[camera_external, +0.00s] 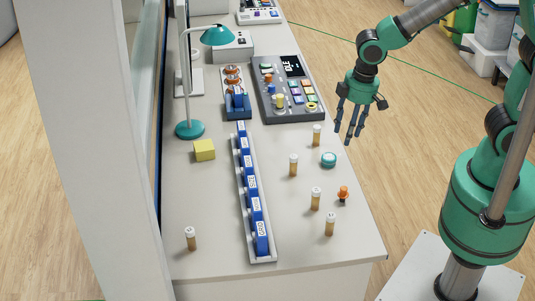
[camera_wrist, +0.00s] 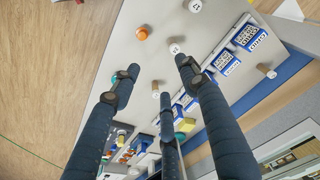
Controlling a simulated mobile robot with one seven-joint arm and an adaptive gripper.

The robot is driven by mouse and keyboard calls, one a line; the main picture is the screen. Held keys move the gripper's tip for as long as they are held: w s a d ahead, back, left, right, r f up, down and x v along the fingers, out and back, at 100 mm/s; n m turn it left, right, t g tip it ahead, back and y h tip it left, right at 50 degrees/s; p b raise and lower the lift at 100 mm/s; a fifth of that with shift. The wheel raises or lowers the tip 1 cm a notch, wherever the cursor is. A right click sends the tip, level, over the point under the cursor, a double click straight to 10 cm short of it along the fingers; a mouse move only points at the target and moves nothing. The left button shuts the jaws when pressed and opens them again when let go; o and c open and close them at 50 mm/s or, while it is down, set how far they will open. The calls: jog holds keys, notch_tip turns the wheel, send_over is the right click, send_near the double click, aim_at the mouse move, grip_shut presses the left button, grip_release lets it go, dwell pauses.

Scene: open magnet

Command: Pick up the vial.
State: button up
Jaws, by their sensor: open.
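Several small amber vials with white caps stand upright on the grey table. In the external view they include a back vial (camera_external: 317,136), a middle vial (camera_external: 293,166), two nearer ones (camera_external: 316,200) (camera_external: 330,225) and a lone one (camera_external: 190,239) at the front left. I cannot tell which one the task means. My gripper (camera_external: 349,135) is open and empty, above and right of the back vial, fingers pointing down. In the wrist view my gripper (camera_wrist: 158,85) has its dark fingers spread, with a vial (camera_wrist: 155,88) showing between them, apart from them.
A blue rack of labelled boxes (camera_external: 253,200) runs along the table. A teal round item (camera_external: 328,159) and an orange item (camera_external: 343,194) stand among the vials. A yellow block (camera_external: 204,150), a teal lamp (camera_external: 190,129) and a grey panel (camera_external: 290,108) are farther back.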

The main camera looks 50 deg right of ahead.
aim_at(331, 214)
jog(key=s+a+f+n+g+p, duration=0.1)
jog(key=s+a+f, duration=0.3)
jog(key=a+f, duration=0.8)
jog(key=shift+a+n+h, duration=0.35)
jog(key=shift+n+h, duration=0.05)
jog(key=shift+n, duration=0.3)
jog(key=shift+f, duration=0.1)
jog(key=shift+f+b, duration=0.7)
jog(key=shift+f, duration=3.6)
jog(key=shift+w+f+b, duration=0.1)
jog(key=shift+f+b, duration=0.85)
jog(key=shift+f, duration=1.6)
grip_shut()
